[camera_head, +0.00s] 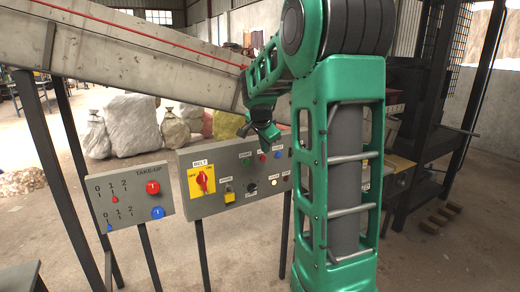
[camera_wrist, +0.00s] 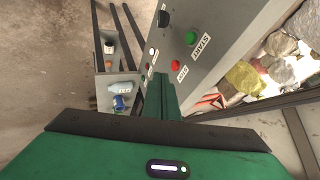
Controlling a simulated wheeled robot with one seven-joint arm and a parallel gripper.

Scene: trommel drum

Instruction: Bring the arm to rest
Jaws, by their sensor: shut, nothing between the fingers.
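My green arm stands at the right of the head view and bends over toward the left. My gripper (camera_head: 264,132) hangs from its end in front of the upper edge of the grey belt panel (camera_head: 212,205). In the wrist view my gripper (camera_wrist: 163,88) shows as a narrow green piece, shut and empty, close to a grey panel face. That face bears a green START button (camera_wrist: 191,38) and a red STOP button (camera_wrist: 175,65). I cannot tell whether the fingertips touch the panel.
The belt panel carries a red switch on a yellow plate (camera_head: 201,180). A take-up panel (camera_head: 130,195) stands left of it. A sloped conveyor (camera_head: 130,45) crosses behind, with white sacks (camera_head: 131,125) on the floor. A dark frame (camera_head: 435,100) stands at right. Front floor is mostly clear.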

